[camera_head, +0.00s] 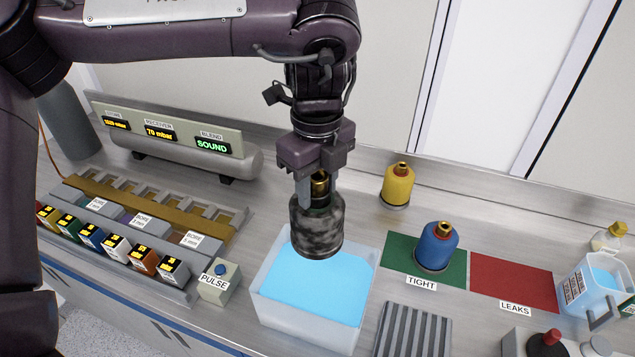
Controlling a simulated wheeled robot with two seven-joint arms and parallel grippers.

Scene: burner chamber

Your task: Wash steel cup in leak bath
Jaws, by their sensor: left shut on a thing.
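The steel cup (316,226), a dark mottled grey vessel with a brass neck, is held upright by my left gripper (319,185). The gripper points down and is shut on the cup's neck. The cup is over the back part of the leak bath (302,318), a translucent white tub of bright blue liquid (318,285). The cup's bottom overlaps the liquid in the picture; I cannot tell whether it touches the surface. My right gripper is not in view.
A blue cup (437,247) stands on the green TIGHT mat (398,252); the red LEAKS mat (513,281) is bare. A yellow cup (397,185) stands behind. A ribbed grey rack (413,332) is right of the bath, the PULSE button box (219,283) left. A jug (593,285) stands far right.

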